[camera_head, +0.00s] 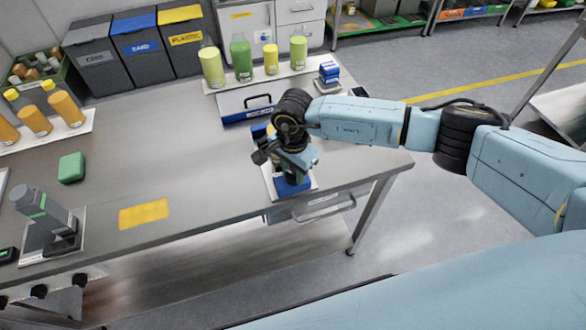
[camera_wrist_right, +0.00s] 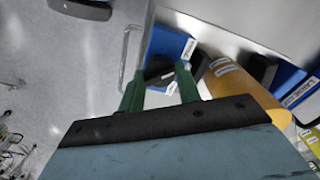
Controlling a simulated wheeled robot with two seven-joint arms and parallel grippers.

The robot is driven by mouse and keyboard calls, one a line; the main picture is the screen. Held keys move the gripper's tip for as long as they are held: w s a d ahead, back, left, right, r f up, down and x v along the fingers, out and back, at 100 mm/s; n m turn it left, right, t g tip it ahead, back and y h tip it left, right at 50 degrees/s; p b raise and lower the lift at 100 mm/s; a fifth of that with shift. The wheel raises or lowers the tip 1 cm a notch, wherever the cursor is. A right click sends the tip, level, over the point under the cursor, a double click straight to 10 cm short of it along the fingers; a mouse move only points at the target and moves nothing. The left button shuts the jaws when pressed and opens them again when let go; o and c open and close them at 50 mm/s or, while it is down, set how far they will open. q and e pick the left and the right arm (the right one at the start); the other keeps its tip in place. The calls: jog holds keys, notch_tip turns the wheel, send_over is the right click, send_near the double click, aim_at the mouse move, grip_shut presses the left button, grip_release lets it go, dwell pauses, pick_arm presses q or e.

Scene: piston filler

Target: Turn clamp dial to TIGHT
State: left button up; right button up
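The piston filler shows a blue base (camera_head: 290,187) at the table's front right edge, mostly hidden under my right gripper (camera_head: 295,170). In the right wrist view, a round black dial (camera_wrist_right: 158,70) sits on a blue block (camera_wrist_right: 168,45) with a white label. The green fingers of my right gripper (camera_wrist_right: 161,82) stand apart, with the dial between or just beyond their tips. I cannot tell whether they touch it. No dial marking is readable. My left gripper is not in view.
An orange-yellow cylinder (camera_wrist_right: 240,90) is close beside the right finger. Behind the arm stand several bottles on a white shelf (camera_head: 285,75). A yellow pad (camera_head: 144,213) and a green block (camera_head: 71,167) lie left on the table (camera_head: 190,165). The table's middle is clear.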

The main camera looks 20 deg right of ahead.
jog(key=shift+c, duration=0.7)
jog(key=shift+m, duration=0.3)
jog(key=m+b, duration=0.1)
jog(key=m, duration=0.2)
jog(key=m+b, duration=0.1)
jog(key=m, duration=0.4)
jog(key=m+b, duration=0.1)
jog(key=m, duration=0.3)
jog(key=shift+m, duration=2.6)
